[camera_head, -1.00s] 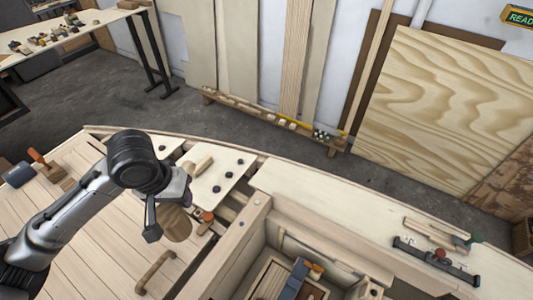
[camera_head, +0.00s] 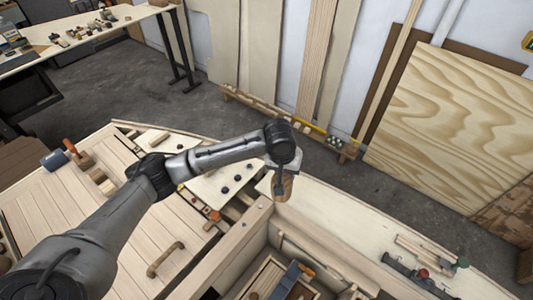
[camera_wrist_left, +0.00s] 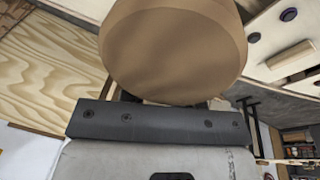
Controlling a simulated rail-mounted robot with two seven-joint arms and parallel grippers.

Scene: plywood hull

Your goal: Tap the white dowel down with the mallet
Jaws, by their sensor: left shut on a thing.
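My left gripper (camera_head: 279,178) is shut on the mallet (camera_head: 286,188), whose tan wooden body hangs below the jaws. The mallet is in the air over the left end of the pale deck strip, right of the pale panel with dark plugs (camera_head: 210,187). In the left wrist view the mallet's broad round brown face (camera_wrist_left: 178,50) fills the upper middle, beyond the dark gripper bar (camera_wrist_left: 160,121). I cannot make out the white dowel for certain; my arm and the mallet cover part of the panel and deck. My right gripper is not in view.
An open compartment holds a tray with a blue and orange tool (camera_head: 292,277). A wooden handle (camera_head: 165,260) rises from the planked deck at left. A clamp (camera_head: 412,275) lies at right. The deck strip (camera_head: 345,220) between is largely clear.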

